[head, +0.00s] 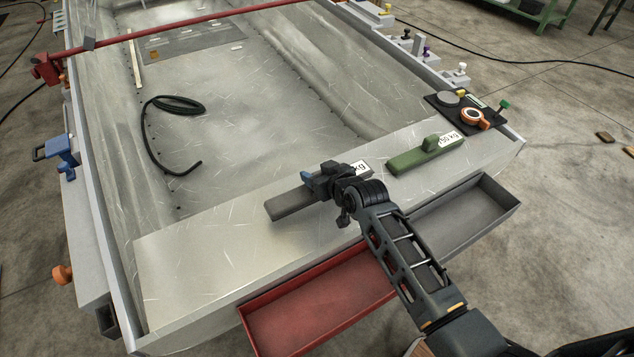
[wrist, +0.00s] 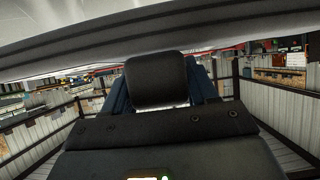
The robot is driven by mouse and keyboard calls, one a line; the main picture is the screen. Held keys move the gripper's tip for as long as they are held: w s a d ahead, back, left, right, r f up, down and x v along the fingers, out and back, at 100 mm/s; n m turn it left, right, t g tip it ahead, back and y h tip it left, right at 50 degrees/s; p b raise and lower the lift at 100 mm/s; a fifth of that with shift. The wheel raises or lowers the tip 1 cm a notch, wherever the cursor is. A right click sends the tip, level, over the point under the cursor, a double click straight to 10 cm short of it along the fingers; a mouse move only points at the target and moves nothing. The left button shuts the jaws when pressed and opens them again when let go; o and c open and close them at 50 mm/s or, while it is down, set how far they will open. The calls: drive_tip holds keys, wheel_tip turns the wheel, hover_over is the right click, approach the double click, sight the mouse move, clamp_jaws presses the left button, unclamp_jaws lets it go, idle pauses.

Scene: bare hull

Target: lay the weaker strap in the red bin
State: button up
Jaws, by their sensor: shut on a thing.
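A grey strap (head: 291,204) lies along the flat ledge of the hull, with a white tag at its right end that is partly hidden, leaving only "kg" readable. My gripper (head: 322,177) is shut on the block on top of it; the wrist view shows the dark block (wrist: 158,80) between the fingers and the strap (wrist: 60,52) across the top. I cannot tell whether the strap touches the ledge. A green strap (head: 408,162) with a raised block and a white kg tag (head: 449,141) lies to the right. The red bin (head: 305,308) hangs at the front edge, empty where visible.
A grey bin (head: 468,216) sits right of the red bin, partly behind my arm. A black mat (head: 484,121) with small parts lies at the ledge's right end. A black cable (head: 155,150) lies in the hull. The ledge's left part is clear.

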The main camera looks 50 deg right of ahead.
drive_tip(key=shift+w+a+f, duration=0.2)
drive_tip(key=shift+w+f, duration=0.05)
drive_tip(key=shift+f, duration=1.85)
drive_tip(key=shift+f, duration=0.1)
drive_tip(key=shift+f+b, duration=0.15)
drive_tip(key=shift+b, duration=0.2)
drive_tip(key=o, duration=1.2)
